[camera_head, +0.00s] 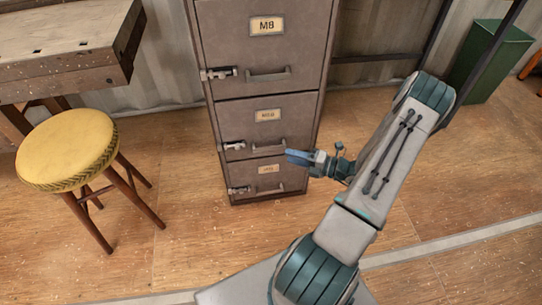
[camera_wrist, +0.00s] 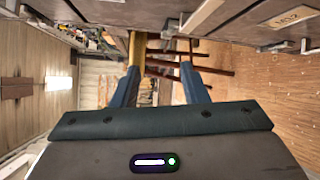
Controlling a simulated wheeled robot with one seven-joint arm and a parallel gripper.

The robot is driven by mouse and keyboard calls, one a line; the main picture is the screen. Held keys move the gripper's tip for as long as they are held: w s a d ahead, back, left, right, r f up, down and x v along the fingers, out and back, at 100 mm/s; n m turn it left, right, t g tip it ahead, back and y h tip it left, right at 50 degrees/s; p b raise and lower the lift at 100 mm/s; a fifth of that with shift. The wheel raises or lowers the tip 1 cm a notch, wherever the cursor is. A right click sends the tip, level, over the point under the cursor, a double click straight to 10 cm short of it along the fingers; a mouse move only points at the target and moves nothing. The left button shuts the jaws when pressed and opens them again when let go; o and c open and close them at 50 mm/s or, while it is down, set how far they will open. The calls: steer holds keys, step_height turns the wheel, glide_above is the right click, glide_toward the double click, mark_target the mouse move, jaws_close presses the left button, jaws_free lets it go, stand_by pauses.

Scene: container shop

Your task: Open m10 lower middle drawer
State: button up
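A grey-brown drawer cabinet stands in the middle of the head view. Its middle visible drawer, the M10 drawer (camera_head: 240,118), has a small blurred label and looks shut. A bar handle (camera_head: 268,147) sits on its front, with a latch (camera_head: 232,146) at the left edge. My gripper (camera_head: 293,157) is in front of the cabinet, near the right end of that handle and pointing left. In the wrist view its two blue fingers (camera_wrist: 160,70) are apart with nothing held between them. A metal handle (camera_wrist: 207,14) shows beyond the right finger, apart from it.
The M8 drawer (camera_head: 225,50) is above and another drawer (camera_head: 268,183) below, both shut. A yellow stool (camera_head: 68,148) and wooden table (camera_head: 60,60) stand left. A green bin (camera_head: 488,62) is at the back right. The floor before the cabinet is clear.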

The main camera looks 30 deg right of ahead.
mark_target(272, 149)
steer(key=d+f+m+t+h+b, duration=0.1)
steer(key=d+f+m+t+h, duration=0.15)
steer(key=f+m, duration=0.3)
steer(key=shift+n, duration=0.25)
steer(key=b+x, duration=0.1)
steer(key=x, duration=0.3)
steer(key=b+x, duration=0.1)
steer(key=x, duration=0.3)
steer(key=b+x, duration=0.1)
steer(key=x, duration=0.3)
steer(key=shift+w+d+b, duration=0.1)
steer(key=shift+w+b, duration=0.2)
steer(key=shift+w, duration=0.2)
steer(key=shift+s, duration=0.1)
jaws_close()
